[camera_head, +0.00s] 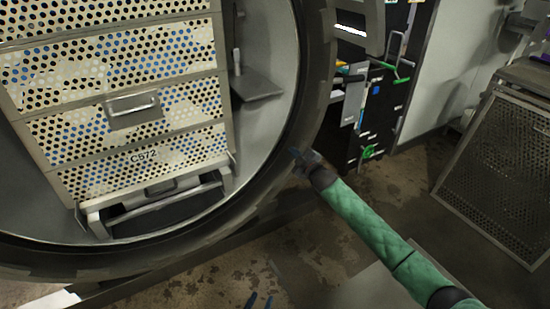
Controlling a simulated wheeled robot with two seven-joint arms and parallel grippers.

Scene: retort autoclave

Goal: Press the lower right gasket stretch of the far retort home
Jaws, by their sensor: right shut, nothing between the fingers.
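The round mouth of the retort fills the left of the head view. Its dark rim (268,172) runs around the opening, and I cannot tell the gasket apart from it. My right gripper (297,154), on a green-sleeved arm, is shut and empty with its tip at the lower right stretch of the rim. I cannot tell if it touches.
Stacked perforated crates (120,70) marked C572 stand inside the retort on a metal carriage (158,202). A dark panel (378,105) with green handles stands behind the rim at right. A perforated metal panel (503,165) leans at far right. The stained floor between is mostly clear.

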